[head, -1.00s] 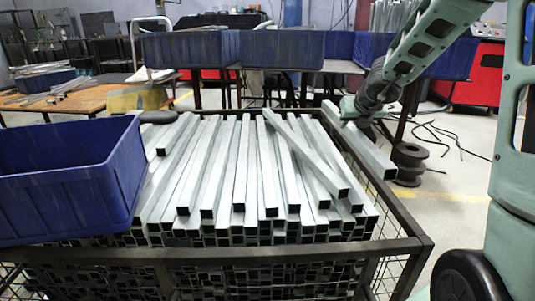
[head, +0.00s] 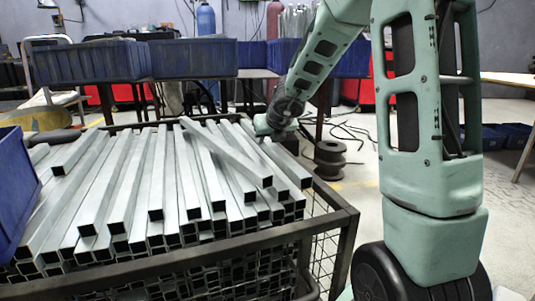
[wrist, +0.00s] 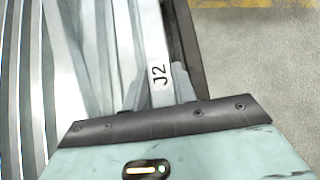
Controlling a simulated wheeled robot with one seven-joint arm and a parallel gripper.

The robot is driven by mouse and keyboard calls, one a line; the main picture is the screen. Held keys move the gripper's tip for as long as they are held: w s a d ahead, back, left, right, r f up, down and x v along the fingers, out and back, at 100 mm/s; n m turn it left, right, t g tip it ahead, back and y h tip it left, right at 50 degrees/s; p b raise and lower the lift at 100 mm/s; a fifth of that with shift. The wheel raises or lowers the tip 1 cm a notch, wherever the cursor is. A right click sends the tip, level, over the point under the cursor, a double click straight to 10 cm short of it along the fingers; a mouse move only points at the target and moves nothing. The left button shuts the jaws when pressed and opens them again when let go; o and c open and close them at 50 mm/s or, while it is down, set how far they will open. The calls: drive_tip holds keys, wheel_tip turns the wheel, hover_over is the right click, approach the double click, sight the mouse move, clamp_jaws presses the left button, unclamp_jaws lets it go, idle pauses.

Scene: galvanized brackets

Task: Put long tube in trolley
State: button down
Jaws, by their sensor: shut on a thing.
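A long grey square tube (head: 286,164) lies along the right side of the pile in the dark metal mesh trolley (head: 338,222). My gripper (head: 266,130) is at the tube's far part, at the trolley's right side. In the wrist view my gripper (wrist: 160,88) is shut on this long tube (wrist: 154,35), which bears the mark "J2". The tube is roughly parallel to the trolley's right rim, just inside it. Whether it rests on the tubes below or hangs slightly above them I cannot tell.
Many similar tubes (head: 135,195) fill the trolley, one lying askew (head: 232,153) on top. A blue bin (head: 15,190) stands at the left. Dark spools (head: 329,160) and cables lie on the floor behind. Floor to the right is open.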

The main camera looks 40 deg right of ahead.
sight(270, 143)
drive_tip(key=shift+f+b, duration=1.15)
drive_tip(key=shift+f, duration=0.3)
drive_tip(key=shift+f, duration=0.2)
drive_tip(key=c, duration=1.4)
unclamp_jaws()
